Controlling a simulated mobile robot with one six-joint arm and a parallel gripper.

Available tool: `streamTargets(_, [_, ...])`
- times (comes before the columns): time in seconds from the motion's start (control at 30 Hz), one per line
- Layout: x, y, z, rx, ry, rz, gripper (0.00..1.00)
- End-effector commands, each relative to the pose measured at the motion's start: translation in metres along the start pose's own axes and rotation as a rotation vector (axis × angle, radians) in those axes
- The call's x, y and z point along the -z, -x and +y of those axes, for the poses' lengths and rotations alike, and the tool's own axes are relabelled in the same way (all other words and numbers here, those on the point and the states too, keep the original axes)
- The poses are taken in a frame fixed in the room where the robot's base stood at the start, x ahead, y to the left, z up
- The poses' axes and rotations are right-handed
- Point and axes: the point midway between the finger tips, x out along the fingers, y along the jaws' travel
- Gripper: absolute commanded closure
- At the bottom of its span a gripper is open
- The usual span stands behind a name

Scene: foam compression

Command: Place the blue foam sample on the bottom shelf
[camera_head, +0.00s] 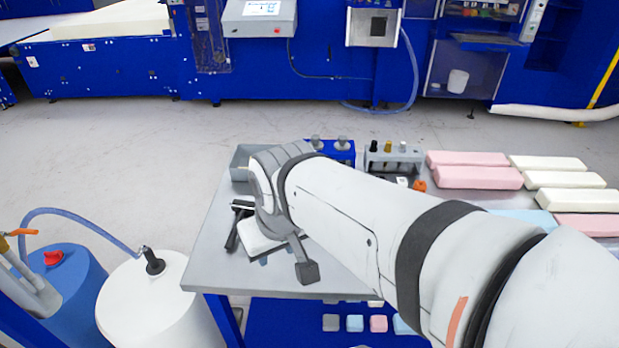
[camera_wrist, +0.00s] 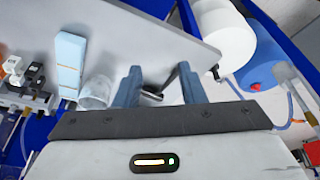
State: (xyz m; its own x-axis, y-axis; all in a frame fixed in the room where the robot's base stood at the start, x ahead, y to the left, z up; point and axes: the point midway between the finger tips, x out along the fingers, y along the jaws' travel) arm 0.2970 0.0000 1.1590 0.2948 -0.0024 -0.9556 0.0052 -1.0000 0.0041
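A light blue block (camera_wrist: 69,62), which looks like foam, is at the left in the wrist view, outside my fingers. Light blue foam (camera_head: 530,218) also shows among the blocks at the right in the head view; I cannot tell whether these are the same. My gripper (camera_wrist: 160,88) is open, its two fingers apart with no blue foam between them, above the grey tabletop. The blue bottom shelf (camera_head: 272,322) shows below the tabletop.
Small grey, blue and pink samples (camera_head: 355,323) lie on the shelf. A black-handled tool (camera_head: 236,228) lies near my gripper. A translucent cup (camera_wrist: 97,92) stands beside the light blue block. White (camera_head: 160,305) and blue (camera_head: 75,290) drums stand left of the table.

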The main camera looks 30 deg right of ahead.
Motion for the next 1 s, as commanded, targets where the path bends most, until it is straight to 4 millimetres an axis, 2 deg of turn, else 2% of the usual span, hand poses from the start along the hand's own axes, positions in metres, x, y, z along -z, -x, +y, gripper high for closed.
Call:
streamTargets(0.07, [0.0,0.0,0.0,0.0,0.0,0.0,0.62])
streamTargets(0.17, [0.003,-0.004,0.003,-0.008,-0.011,0.004,0.54])
streamTargets(0.27, [0.016,-0.018,0.017,-0.042,-0.058,0.03,0.46])
streamTargets(0.33, [0.032,-0.036,0.035,-0.081,-0.111,0.063,0.4])
streamTargets(0.43, [0.059,-0.07,0.076,-0.15,-0.199,0.129,0.32])
streamTargets(0.5, [0.076,-0.095,0.112,-0.197,-0.26,0.183,0.31])
streamTargets(0.6, [0.094,-0.13,0.162,-0.248,-0.335,0.261,0.31])
streamTargets(0.7, [0.103,-0.162,0.208,-0.277,-0.393,0.331,0.31])
streamTargets(0.8, [0.106,-0.187,0.242,-0.286,-0.437,0.389,0.31])
streamTargets(0.9, [0.106,-0.203,0.268,-0.293,-0.465,0.433,0.31])
streamTargets(1.0, [0.106,-0.212,0.28,-0.29,-0.482,0.459,0.31])
